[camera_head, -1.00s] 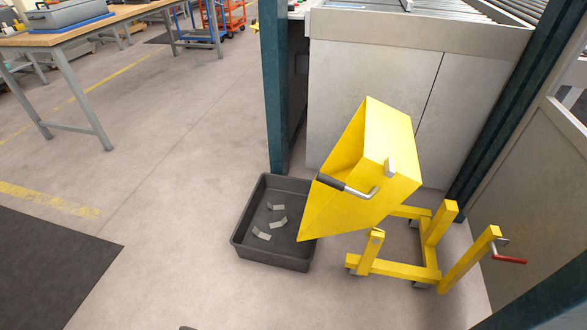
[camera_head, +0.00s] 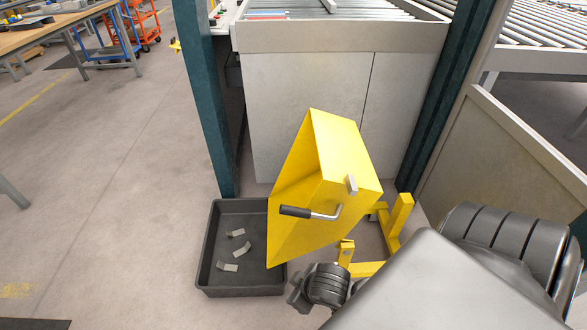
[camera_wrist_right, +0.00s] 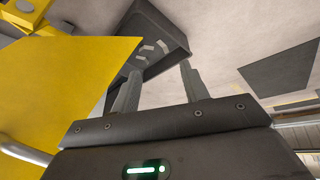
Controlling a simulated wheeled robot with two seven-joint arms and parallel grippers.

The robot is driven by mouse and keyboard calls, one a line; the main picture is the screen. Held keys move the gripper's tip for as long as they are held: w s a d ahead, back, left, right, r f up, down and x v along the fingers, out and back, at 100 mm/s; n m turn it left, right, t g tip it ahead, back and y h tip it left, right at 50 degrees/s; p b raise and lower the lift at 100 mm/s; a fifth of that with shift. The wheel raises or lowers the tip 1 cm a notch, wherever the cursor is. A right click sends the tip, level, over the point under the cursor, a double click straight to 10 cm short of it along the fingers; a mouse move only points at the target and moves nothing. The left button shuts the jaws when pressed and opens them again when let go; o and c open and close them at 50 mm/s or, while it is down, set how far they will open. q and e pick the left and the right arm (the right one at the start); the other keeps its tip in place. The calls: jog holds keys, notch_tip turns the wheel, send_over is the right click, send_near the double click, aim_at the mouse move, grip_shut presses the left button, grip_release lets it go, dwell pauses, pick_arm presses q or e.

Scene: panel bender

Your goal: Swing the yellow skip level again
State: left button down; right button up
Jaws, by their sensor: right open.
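The yellow skip (camera_head: 335,165) is tipped toward the left on its wheeled yellow frame (camera_head: 398,215), its low lip over a dark tray. A bent handle with a dark grip (camera_head: 297,211) is on its near side. In the right wrist view the skip (camera_wrist_right: 70,75) fills the left, with a pale bar (camera_wrist_right: 22,152) at the lower left. My right gripper (camera_wrist_right: 160,88) is open, with nothing between its fingers. In the head view my right arm comes in from the lower right and hides part of the frame; its wrist is just below the skip. My left gripper is out of view.
The dark tray (camera_head: 207,240) on the floor holds a few small bent metal pieces (camera_head: 241,249). Behind stand a grey machine cabinet (camera_head: 300,110) and dark green posts (camera_head: 205,95). A panel (camera_head: 500,150) bounds the right. The floor to the left is open.

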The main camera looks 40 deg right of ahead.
jog(key=w+r+n+t+y+p, duration=0.1)
jog(key=w+r+n+t+p, duration=0.15)
jog(key=w+r+p, duration=0.55)
notch_tip(320, 180, up, 13)
jog(key=n+g+p, duration=0.3)
jog(key=n+p, duration=0.1)
jog(key=p, duration=0.5)
send_over(300, 210)
jog(key=s+d, duration=0.2)
jog(key=s, duration=0.2)
jog(key=shift+y, duration=0.4)
jog(key=b+x, duration=0.2)
jog(key=x, duration=0.9)
jog(key=shift+a+f, duration=0.1)
jog(key=shift+a, duration=0.05)
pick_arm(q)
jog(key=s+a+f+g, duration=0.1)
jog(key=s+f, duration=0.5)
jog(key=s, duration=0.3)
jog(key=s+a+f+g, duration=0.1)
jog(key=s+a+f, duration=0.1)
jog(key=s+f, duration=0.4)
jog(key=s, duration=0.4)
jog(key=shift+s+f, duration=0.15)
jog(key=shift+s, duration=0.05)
pick_arm(e)
grip_shut()
